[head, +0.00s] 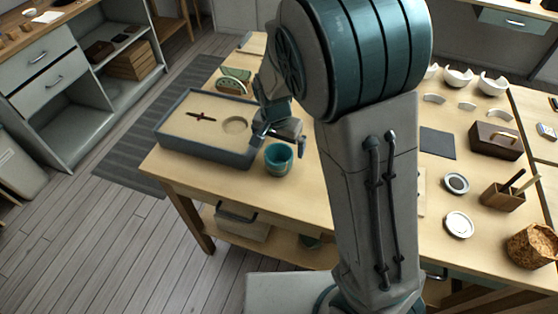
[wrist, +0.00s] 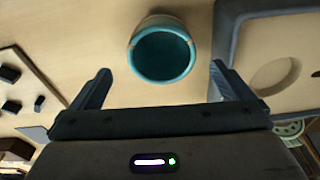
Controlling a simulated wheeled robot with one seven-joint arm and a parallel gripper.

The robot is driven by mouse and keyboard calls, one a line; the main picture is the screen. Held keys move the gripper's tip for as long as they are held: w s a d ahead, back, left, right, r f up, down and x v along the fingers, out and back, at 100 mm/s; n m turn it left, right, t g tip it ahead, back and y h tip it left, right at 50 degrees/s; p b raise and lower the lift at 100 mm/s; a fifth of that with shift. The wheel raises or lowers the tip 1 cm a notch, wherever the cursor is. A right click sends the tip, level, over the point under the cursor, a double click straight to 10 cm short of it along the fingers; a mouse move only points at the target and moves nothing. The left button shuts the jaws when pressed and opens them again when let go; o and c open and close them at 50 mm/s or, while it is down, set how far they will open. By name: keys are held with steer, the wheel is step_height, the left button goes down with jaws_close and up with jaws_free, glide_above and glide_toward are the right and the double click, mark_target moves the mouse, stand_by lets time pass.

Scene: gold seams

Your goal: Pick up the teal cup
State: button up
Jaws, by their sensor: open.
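The teal cup (head: 279,160) stands upright on the wooden table, just right of the sand tray. In the wrist view the teal cup (wrist: 162,52) is seen from above, its mouth open, with a paler rim and a tan patch at its top edge. My gripper (wrist: 162,80) is open, with one finger on each side below the cup in the picture. The cup lies just beyond the fingertips and nothing is between them. In the head view my gripper (head: 280,138) hangs above and behind the cup, partly hidden by my arm.
A grey-rimmed sand tray (head: 165,146) with a round hollow sits close to the cup. Broken white bowls (head: 458,78), a dark toolbox (head: 495,140), a brush holder (head: 503,197) and a woven basket (head: 532,246) stand at the right. Bare table lies around the cup's front.

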mark_target(279, 154)
steer(key=shift+w+f, duration=0.2)
steer(key=shift+f, duration=2.45)
steer(key=c, duration=1)
